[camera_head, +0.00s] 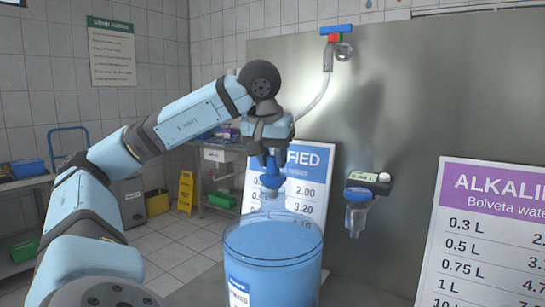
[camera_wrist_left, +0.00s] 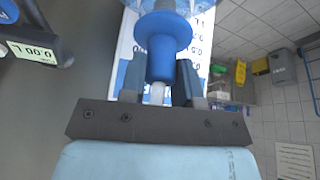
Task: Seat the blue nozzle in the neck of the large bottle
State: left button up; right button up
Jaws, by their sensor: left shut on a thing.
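The blue nozzle (camera_head: 271,177) has a wide round flange and points down. My left gripper (camera_head: 269,155) is shut on it and holds it upright above the large bottle (camera_head: 275,262). The bottle is translucent blue and stands upright, with its clear neck (camera_head: 272,208) just below the nozzle. Whether the nozzle's lower tip touches or enters the neck, I cannot tell. In the left wrist view, the nozzle (camera_wrist_left: 162,48) sits between the fingers, its flange facing the bottle's clear top (camera_wrist_left: 205,18) at the upper edge. My right gripper is not in view.
A steel panel (camera_head: 372,105) stands behind, with a tap (camera_head: 337,42) and pale hose running down behind my gripper. Price signs stand behind the bottle and at right (camera_head: 490,235). A yellow floor sign (camera_head: 185,192) stands farther back.

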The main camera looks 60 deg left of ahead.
pick_arm(q)
jog(key=shift+f+b, duration=0.3)
jog(key=shift+f, duration=0.15)
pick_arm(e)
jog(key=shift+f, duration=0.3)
pick_arm(q)
jog(key=shift+f+b, duration=0.3)
jog(key=shift+b, duration=0.05)
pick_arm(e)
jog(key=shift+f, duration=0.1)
pick_arm(q)
jog(key=o, duration=1.6)
jog(key=shift+s, duration=0.1)
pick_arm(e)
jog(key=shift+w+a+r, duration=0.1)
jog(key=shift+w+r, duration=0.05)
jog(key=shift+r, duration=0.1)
